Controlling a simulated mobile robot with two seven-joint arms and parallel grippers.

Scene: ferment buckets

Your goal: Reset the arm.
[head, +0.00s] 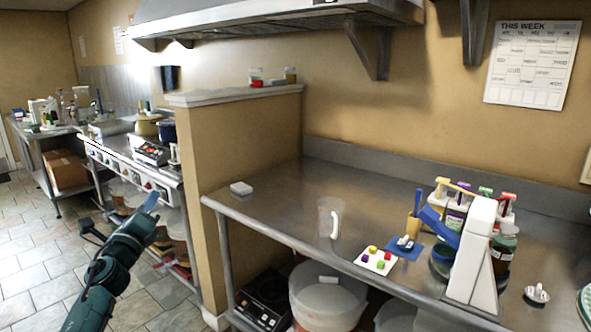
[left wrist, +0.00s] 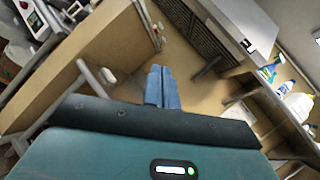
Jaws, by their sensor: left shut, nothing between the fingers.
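My left arm comes in from the lower left in the head view, in front of the floor and the stove. My left gripper (head: 151,201) is at its upper end, clear of the steel counter (head: 275,205) and left of the low partition wall. In the left wrist view my left gripper (left wrist: 162,88) shows two blue fingers side by side, shut and empty. It touches nothing that I can see. My right gripper is not in view.
On the counter are a clear measuring jug (head: 328,217), a white card with coloured cubes (head: 376,260), a white stand (head: 472,257) and jars. The partition wall (head: 245,140) separates the counter from the stove (head: 130,165). Ferment buckets (head: 325,292) stand below. Open tiled floor is at left.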

